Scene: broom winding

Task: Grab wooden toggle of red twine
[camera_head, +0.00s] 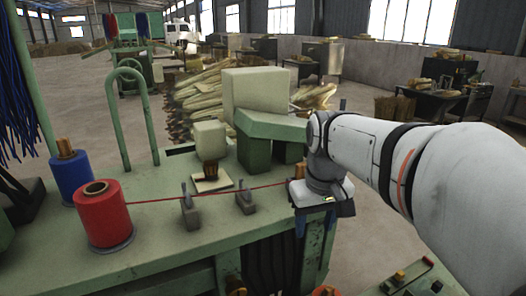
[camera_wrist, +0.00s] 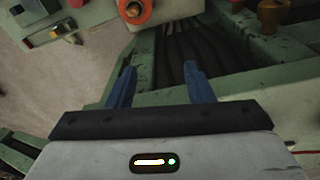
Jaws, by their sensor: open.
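A red twine (camera_head: 225,194) runs taut from the red spool (camera_head: 102,213) across the green machine top, past two small grey guides (camera_head: 190,211), toward my gripper. A small brown piece at its right end, likely the wooden toggle (camera_head: 299,170), shows beside my wrist, partly hidden. My gripper (camera_head: 314,226) points down at the right edge of the machine, its blue fingers apart. In the wrist view my gripper (camera_wrist: 160,70) is open and empty. The toggle is not between the fingers there; a short red line of twine (camera_wrist: 305,152) shows at the lower right.
A blue spool (camera_head: 71,176) stands behind the red one. A green arch (camera_head: 130,120) and pale blocks (camera_head: 258,93) rise from the machine. The wrist view shows an orange ring (camera_wrist: 133,10) and an orange-brown knob (camera_wrist: 270,14).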

